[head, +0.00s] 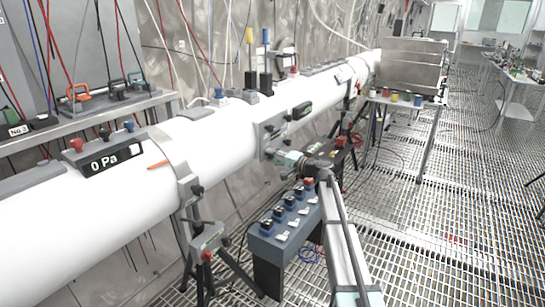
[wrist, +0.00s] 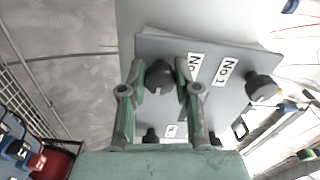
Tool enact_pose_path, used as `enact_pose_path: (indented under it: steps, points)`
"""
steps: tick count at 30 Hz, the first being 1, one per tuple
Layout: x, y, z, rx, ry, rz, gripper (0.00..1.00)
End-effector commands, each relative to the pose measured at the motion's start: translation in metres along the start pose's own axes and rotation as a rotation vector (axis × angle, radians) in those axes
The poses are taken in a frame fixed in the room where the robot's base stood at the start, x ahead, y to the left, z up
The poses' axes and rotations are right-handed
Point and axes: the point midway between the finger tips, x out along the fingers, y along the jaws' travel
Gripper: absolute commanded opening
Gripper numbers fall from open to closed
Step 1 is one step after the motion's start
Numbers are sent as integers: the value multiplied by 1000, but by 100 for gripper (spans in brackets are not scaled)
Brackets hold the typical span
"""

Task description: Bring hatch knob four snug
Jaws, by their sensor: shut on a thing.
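In the wrist view, my gripper (wrist: 160,70) has its two green fingers on either side of a dark round knob (wrist: 160,80) and is shut on it. The knob sits at the upper left of a grey hatch plate (wrist: 215,48). A label beside it is partly hidden by the right finger, so I cannot read its number. Another dark knob (wrist: 262,88) stands at the right, near a label reading No.1 (wrist: 225,72). Parts of two lower knobs show near my gripper's base. In the head view, my gripper (head: 290,159) reaches the hatch (head: 270,137) on the white tube.
The white tube (head: 225,137) runs along the wall on stands. A grey box with blue switches (head: 285,220) stands below my arm. A display reading 0 Pa (head: 112,160) sits on the tube.

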Motion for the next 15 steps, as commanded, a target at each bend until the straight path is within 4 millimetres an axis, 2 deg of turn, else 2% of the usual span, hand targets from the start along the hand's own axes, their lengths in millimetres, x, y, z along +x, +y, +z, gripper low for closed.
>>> enact_pose_path:
  steps: [14,15]
  points:
    - [1,-1,-1,18,1,-3,0]
    - [1,-1,-1,18,1,-3,35]
